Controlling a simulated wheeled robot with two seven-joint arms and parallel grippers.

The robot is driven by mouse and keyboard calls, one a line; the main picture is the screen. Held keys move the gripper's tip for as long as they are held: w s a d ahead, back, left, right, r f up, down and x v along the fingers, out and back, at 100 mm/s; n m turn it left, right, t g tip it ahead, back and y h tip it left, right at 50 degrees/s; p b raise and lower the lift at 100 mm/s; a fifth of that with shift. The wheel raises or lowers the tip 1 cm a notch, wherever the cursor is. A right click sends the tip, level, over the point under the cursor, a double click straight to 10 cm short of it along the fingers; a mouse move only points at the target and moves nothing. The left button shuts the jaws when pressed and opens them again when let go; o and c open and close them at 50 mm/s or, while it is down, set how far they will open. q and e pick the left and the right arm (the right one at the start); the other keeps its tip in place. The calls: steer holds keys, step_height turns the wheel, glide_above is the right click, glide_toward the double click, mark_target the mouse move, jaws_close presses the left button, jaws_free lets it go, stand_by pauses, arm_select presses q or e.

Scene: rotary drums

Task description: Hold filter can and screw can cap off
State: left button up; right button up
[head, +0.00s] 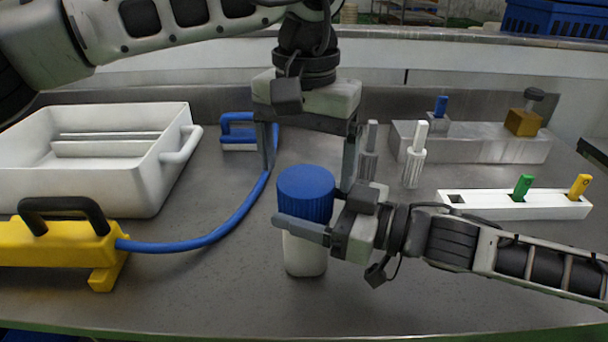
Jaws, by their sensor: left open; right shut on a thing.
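The filter can (305,258) is a white upright cylinder on the grey table, with a ribbed blue can cap (306,192) on top. My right gripper (312,225) comes in from the right and is shut on the can just below the cap. Its near finger crosses the can's front; its far finger is hidden behind. My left gripper (308,176) points down from above and is open. Its two fingers hang on either side of the cap, the left one slightly behind it. I see gaps between them and the cap.
A white tray (95,190) and a yellow tool (60,245) with a blue hose (215,235) stand left. Right are two white-grey pegs (415,155), a metal block (480,140) and a white strip (540,205) with green and yellow pegs. The front table is clear.

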steer(key=o, duration=2)
steer(key=shift+c, duration=0.2)
steer(key=shift+s, duration=0.1)
